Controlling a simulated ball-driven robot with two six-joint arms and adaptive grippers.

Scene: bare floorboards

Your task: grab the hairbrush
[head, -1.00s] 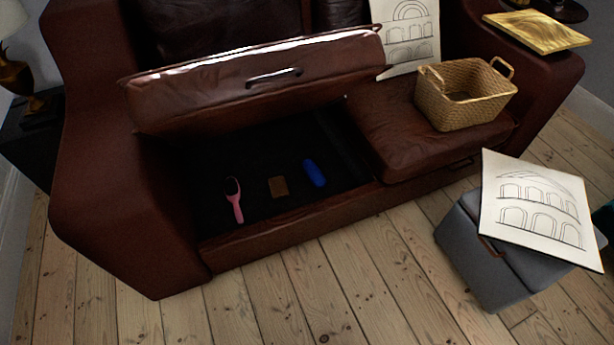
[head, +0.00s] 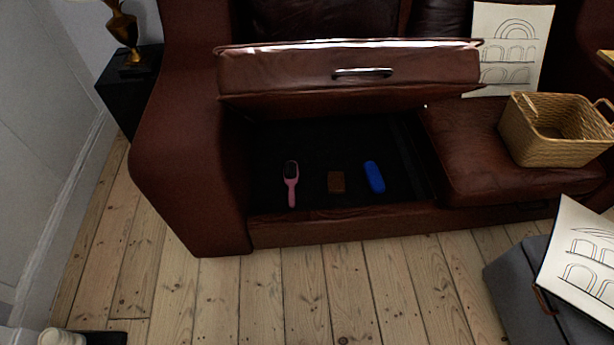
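The pink hairbrush (head: 291,183) with a dark bristle face lies in the dark storage compartment under the sofa's lifted seat. Its handle points toward the front edge of the compartment. Neither of my grippers is in view.
A wicker basket (head: 558,130) stands on the closed right seat (head: 465,165). A grey storage box (head: 525,290) with an arch drawing (head: 585,262) on top stands at lower right. The sofa's left armrest (head: 185,150) borders the compartment. Floorboards in front are clear.

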